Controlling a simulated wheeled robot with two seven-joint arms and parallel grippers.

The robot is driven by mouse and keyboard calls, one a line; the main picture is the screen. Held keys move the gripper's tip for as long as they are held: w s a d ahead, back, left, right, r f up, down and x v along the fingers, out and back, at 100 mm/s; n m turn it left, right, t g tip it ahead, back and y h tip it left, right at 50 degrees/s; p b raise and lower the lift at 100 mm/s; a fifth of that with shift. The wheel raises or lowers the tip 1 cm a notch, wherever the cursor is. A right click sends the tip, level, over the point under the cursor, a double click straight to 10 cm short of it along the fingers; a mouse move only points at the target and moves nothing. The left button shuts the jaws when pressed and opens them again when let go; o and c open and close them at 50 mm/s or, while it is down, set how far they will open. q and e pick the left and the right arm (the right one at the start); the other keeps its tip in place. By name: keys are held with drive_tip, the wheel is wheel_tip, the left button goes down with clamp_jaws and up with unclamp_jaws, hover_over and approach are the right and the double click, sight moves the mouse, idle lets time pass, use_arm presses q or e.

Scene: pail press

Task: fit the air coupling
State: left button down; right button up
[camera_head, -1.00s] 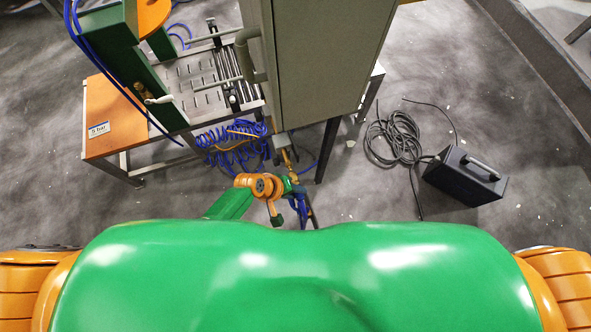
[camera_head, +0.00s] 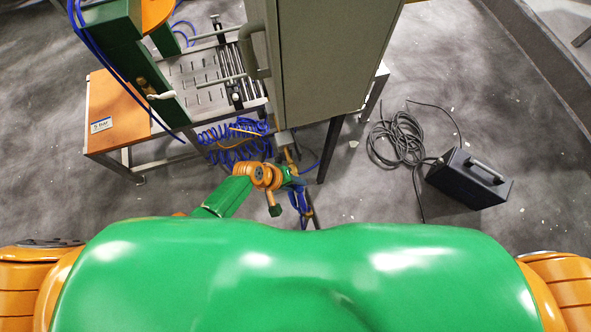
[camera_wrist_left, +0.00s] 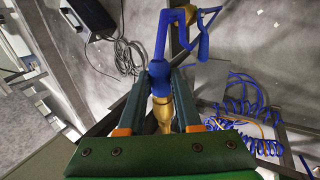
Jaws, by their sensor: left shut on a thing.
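My left gripper (camera_head: 289,174) reaches in below the grey cabinet, near its lower front corner. In the left wrist view, the gripper's two fingers (camera_wrist_left: 163,88) are shut on the air coupling, a brass fitting (camera_wrist_left: 163,113) with a blue collar (camera_wrist_left: 159,76) and bent blue tubing (camera_wrist_left: 175,25) beyond it. In the head view a brass part (camera_head: 290,155) shows just above the gripper, close to a small grey block (camera_head: 284,138) under the cabinet. I cannot tell whether they touch. My right gripper is out of view.
The grey cabinet (camera_head: 325,60) stands over the work area. A coiled blue hose (camera_head: 235,140) hangs beside the orange-topped bench (camera_head: 112,122). A black box (camera_head: 470,178) and a coiled black cable (camera_head: 397,142) lie on the floor at right, with bare floor around.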

use_arm(q)
drive_tip(key=c, duration=0.5)
unclamp_jaws()
drive_tip(key=shift+w, duration=0.1)
drive_tip(key=p+v, duration=0.3)
drive_tip(key=v, duration=0.4)
drive_tip(key=shift+a+p, duration=0.1)
drive_tip(key=shift+p, duration=0.25)
